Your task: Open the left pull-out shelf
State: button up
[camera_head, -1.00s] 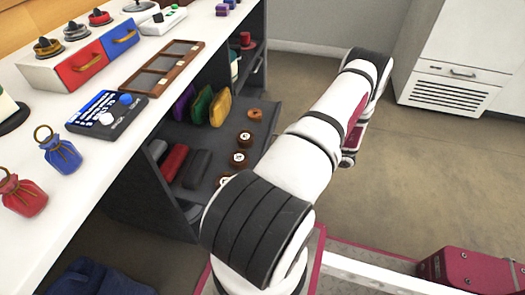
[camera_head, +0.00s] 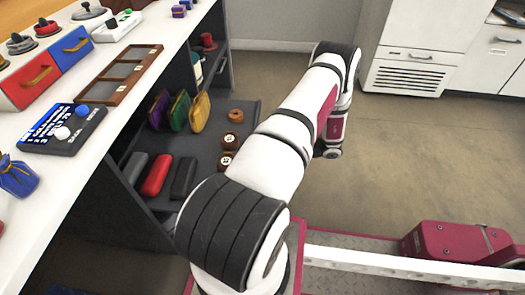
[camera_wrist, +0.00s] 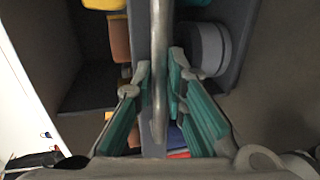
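The dark grey pull-out shelf (camera_head: 205,145) stands out from under the white counter in the head view. It carries purple, green and yellow pouches, grey, red and dark rolls, and brown spools. My arm hides its near right part. In the wrist view, a vertical metal handle bar (camera_wrist: 160,75) runs between the teal-padded fingers of my gripper (camera_wrist: 160,72). The fingertips close in on the bar from both sides and seem to touch it. My gripper is hidden in the head view.
The white counter (camera_head: 98,120) holds a drawer box (camera_head: 45,65), a button panel (camera_head: 62,128) and a brown tray (camera_head: 120,72). Another shelf bay lies farther back. White cabinets (camera_head: 415,60) stand at the back right. The floor (camera_head: 400,150) right of my arm is clear.

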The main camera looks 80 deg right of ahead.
dwell(0.3)
jog(key=v, duration=1.2)
jog(key=shift+w, duration=0.1)
